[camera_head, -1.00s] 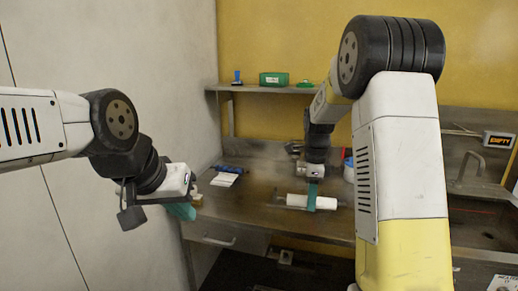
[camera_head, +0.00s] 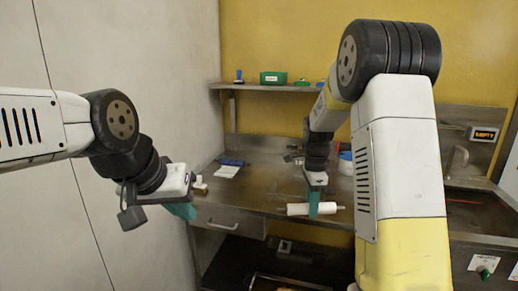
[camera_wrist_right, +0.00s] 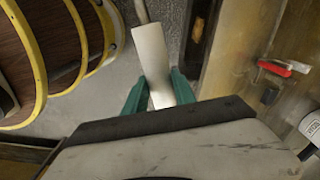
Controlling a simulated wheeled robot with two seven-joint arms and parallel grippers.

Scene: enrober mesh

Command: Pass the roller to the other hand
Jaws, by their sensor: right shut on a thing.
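The roller, a white cylinder with thin ends (camera_head: 329,209), is held crosswise and roughly level in the head view. My right gripper (camera_head: 314,208) is shut on it near its middle, with teal fingers around it. In the right wrist view the pale roller (camera_wrist_right: 152,62) sits between the two teal fingers of that gripper (camera_wrist_right: 156,92). My left gripper (camera_head: 181,209) is to the left, well apart from the roller and at about the same height in the picture. Its teal fingers are seen from the side, so its opening is unclear.
A metal counter (camera_head: 262,190) with a drawer lies behind the grippers, a sink at right. A shelf (camera_head: 262,87) above holds a green box (camera_head: 273,78). A brown barrel-like thing with yellow bands (camera_wrist_right: 45,50) stands left in the right wrist view.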

